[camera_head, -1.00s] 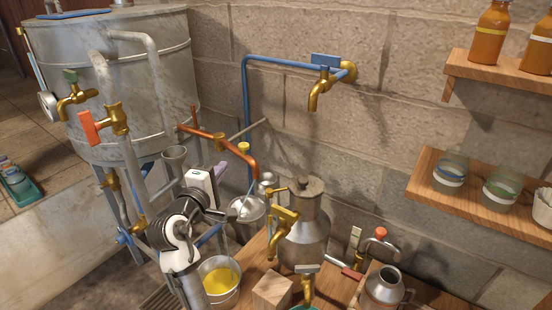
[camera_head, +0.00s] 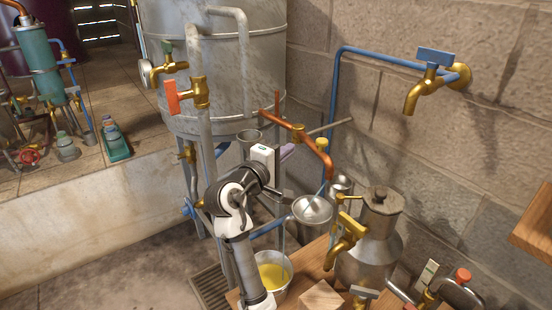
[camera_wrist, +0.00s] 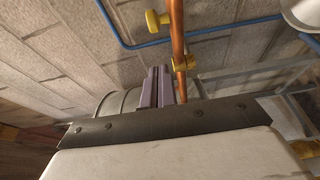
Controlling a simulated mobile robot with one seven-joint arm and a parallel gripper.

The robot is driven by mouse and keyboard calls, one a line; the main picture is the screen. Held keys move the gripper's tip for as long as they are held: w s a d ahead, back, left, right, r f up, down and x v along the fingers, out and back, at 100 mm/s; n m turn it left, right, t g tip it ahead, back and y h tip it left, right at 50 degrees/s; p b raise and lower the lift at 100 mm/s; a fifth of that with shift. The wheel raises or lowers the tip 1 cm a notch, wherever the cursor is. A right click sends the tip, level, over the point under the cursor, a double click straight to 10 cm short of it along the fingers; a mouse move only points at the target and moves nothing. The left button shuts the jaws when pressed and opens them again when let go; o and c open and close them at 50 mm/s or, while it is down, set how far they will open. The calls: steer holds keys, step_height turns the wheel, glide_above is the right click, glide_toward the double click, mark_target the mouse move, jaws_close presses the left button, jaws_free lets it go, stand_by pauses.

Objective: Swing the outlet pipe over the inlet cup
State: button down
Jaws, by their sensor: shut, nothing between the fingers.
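The copper outlet pipe (camera_head: 312,150) runs from beside the grey still drum (camera_head: 225,70) and bends down at its right end. A small grey cup (camera_head: 342,184) stands close beside that bent end; I cannot tell whether it is under it. Another grey cup (camera_head: 250,138) sits left of the pipe, near the drum. I cannot tell which is the inlet cup. My gripper (camera_head: 287,151) is just below and beside the pipe, with its purple fingers shut and empty. In the wrist view the fingers (camera_wrist: 156,72) stand left of the copper pipe (camera_wrist: 178,45), very close; contact is unclear.
A blue pipe (camera_head: 335,100) climbs the stone wall behind. A lidded metal can (camera_head: 368,250) with brass taps stands on the wooden bench at right. A bucket of yellow liquid (camera_head: 272,275) is below my arm. Brass taps (camera_head: 200,92) project from the drum.

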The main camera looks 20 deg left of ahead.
mark_target(313, 147)
steer(key=shift+w+d+p, duration=0.45)
steer(key=shift+w+d, duration=1.55)
steer(key=shift+d, duration=0.05)
